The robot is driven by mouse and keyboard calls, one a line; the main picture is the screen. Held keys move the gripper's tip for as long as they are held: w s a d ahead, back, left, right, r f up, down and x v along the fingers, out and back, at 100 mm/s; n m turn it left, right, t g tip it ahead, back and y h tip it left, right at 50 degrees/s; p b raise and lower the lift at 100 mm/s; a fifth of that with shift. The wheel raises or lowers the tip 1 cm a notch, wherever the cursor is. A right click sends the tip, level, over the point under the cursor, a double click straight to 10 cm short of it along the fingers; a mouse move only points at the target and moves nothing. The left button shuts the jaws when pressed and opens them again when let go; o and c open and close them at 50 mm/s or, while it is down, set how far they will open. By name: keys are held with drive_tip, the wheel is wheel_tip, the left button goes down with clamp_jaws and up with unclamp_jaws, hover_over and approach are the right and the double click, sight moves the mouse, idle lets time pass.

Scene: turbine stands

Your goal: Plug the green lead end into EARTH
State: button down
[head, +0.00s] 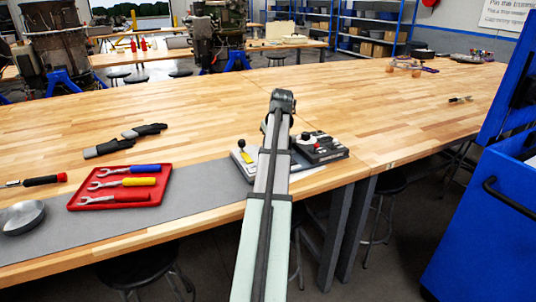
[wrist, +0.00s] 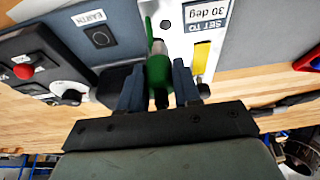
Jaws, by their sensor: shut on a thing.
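In the wrist view my gripper (wrist: 158,88) is shut on the green lead end (wrist: 158,68), with one dark finger on each side of it. The EARTH label (wrist: 89,17) is at the upper left in that view, turned upside down. The dark EARTH socket (wrist: 100,37) with a round ring lies beside the label, left of the green lead end and apart from it. Its hole looks empty. In the head view my arm hides the gripper and the lead end.
A white plate with a yellow strip (wrist: 201,57) and a "SET TO 30 deg" label (wrist: 207,15) is right of the lead end. A dark unit with a red button (wrist: 24,71) is at the left. A red tray (head: 75,204) of wrenches lies on the grey mat (head: 215,182).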

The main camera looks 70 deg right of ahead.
drive_tip(key=s+d, duration=0.6)
drive_tip(key=d, duration=0.2)
drive_tip(key=shift+a+f, duration=0.2)
drive_tip(key=shift+f, duration=1.8)
drive_tip(key=shift+f, duration=1.05)
drive_tip(key=shift+a+f, duration=0.1)
drive_tip(key=shift+f, duration=0.15)
drive_tip(key=shift+a+f, duration=0.1)
drive_tip(key=shift+f, duration=0.15)
drive_tip(key=shift+s, duration=0.1)
idle(0.3)
drive_tip(key=c, duration=1.1)
unclamp_jaws()
drive_tip(key=shift+f, duration=0.15)
drive_tip(key=shift+c, duration=0.2)
drive_tip(key=o, duration=0.6)
drive_tip(key=shift+d+r, duration=0.2)
drive_tip(key=shift+r, duration=0.05)
